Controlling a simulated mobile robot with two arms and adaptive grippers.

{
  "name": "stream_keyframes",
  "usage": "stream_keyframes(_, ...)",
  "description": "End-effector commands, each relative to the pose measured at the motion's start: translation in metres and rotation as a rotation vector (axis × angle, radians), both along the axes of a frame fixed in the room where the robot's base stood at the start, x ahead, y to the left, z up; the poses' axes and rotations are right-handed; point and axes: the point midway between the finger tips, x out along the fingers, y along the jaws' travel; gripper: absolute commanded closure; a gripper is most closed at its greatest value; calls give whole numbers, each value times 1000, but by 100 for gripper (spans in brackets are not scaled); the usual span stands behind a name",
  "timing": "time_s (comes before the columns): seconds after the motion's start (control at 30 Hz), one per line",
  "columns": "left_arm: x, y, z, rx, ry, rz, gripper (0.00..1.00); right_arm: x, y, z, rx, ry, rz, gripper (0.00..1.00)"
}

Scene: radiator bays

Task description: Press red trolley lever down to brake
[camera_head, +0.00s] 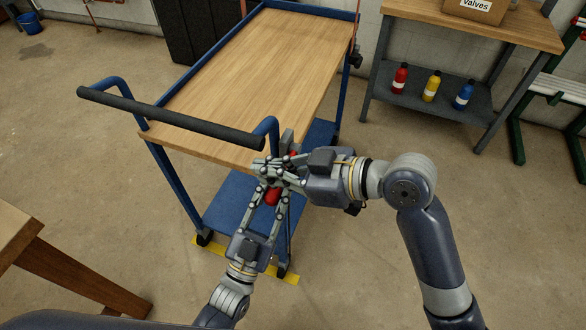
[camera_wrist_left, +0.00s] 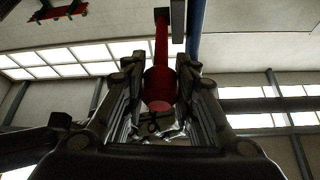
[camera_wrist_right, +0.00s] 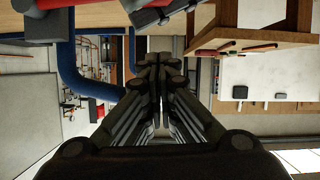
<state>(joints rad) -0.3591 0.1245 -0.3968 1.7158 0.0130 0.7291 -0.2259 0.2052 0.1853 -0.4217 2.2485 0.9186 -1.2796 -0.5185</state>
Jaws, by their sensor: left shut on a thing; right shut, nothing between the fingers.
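The blue trolley (camera_head: 245,62) has a wooden top and a dark push handle (camera_head: 170,118). Its red lever shows in the head view as a red knob (camera_head: 272,196) below the top's near right corner, partly hidden by both grippers. In the left wrist view the red lever (camera_wrist_left: 161,50) runs up from its thick knob (camera_wrist_left: 160,88). My left gripper (camera_head: 275,188) reaches up from below and is shut on the knob, a finger on each side. My right gripper (camera_head: 266,170) is shut and empty, just above the left one at the trolley corner; its fingers (camera_wrist_right: 160,75) meet in the right wrist view.
A workbench (camera_head: 470,25) at the back right holds red, yellow and blue bottles on its lower shelf and a box marked "valves" (camera_head: 475,8) on top. A wooden table (camera_head: 60,260) stands at the lower left. Yellow floor tape (camera_head: 283,277) lies by the trolley wheels.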

Motion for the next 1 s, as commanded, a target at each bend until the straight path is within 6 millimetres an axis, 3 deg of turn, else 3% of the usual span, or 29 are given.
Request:
stream_keyframes(0.03,0,1,0,0,0,1,100,0,-5,-12,-4,10,-5,100)
stream_keyframes(0.23,0,1,0,-1,0,0,100,1,-8,-31,-3,7,-5,100)
stream_keyframes(0.7,0,1,0,-1,0,0,100,0,-10,-38,-6,2,-4,100)
stream_keyframes(1.0,0,1,0,-1,0,0,100,-1,-12,-55,-29,-48,-4,100)
